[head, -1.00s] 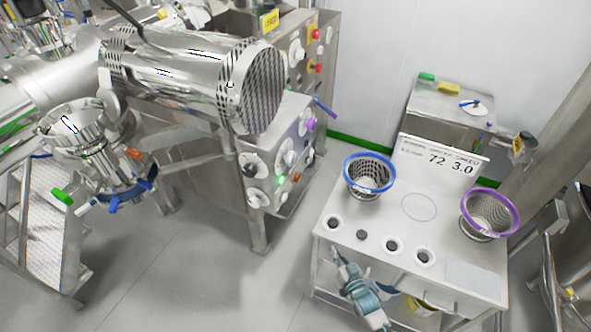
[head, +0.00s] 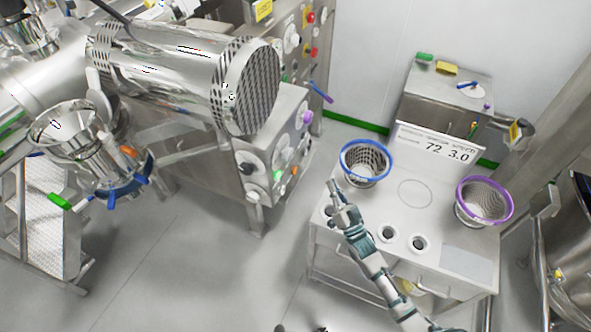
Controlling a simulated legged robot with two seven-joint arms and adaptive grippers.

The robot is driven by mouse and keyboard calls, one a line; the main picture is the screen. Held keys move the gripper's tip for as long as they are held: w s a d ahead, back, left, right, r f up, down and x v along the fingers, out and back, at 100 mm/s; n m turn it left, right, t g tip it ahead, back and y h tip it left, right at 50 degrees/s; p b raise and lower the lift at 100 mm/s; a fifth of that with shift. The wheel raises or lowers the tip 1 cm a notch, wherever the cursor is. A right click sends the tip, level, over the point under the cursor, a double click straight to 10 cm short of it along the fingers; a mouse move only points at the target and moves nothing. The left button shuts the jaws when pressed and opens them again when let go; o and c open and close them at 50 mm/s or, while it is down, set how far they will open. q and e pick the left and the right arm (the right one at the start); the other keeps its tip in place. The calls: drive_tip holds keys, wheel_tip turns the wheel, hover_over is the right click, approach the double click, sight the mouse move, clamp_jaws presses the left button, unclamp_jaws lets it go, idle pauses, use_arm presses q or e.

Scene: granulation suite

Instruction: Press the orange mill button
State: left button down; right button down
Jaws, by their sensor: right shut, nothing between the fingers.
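A small orange button (head: 294,170) sits low on the side control panel (head: 275,152) of the steel machine, with a green button (head: 277,175) to its left. It is small in the picture but not covered. My right gripper (head: 334,187) is shut and empty. Its tip shows over the left part of the white table, just left of the blue-rimmed basket, to the right of and apart from the panel. My left gripper does not show clearly anywhere.
The white table (head: 428,209) carries a blue-rimmed basket (head: 365,160), a purple-rimmed basket (head: 485,202) and a sign (head: 437,150). A large perforated steel cylinder (head: 185,70) juts out above the panel's left. Clear grey floor (head: 215,250) lies in front of the machine.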

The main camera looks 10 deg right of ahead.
sight(294, 171)
drive_tip(key=shift+a, duration=0.1)
drive_tip(key=w+a+b, duration=0.2)
drive_tip(key=w+a, duration=0.3)
drive_tip(key=a, duration=0.2)
drive_tip(key=shift+a, duration=0.15)
idle(1.5)
drive_tip(key=shift+w+a, duration=0.2)
drive_tip(key=shift+a, duration=0.1)
drive_tip(key=shift+w+a, duration=0.25)
drive_tip(key=shift+a, duration=0.15)
idle(0.8)
drive_tip(key=shift+d, duration=0.1)
drive_tip(key=shift+s+d+p, duration=0.3)
drive_tip(key=shift+s+d, duration=0.2)
drive_tip(key=shift+d, duration=0.15)
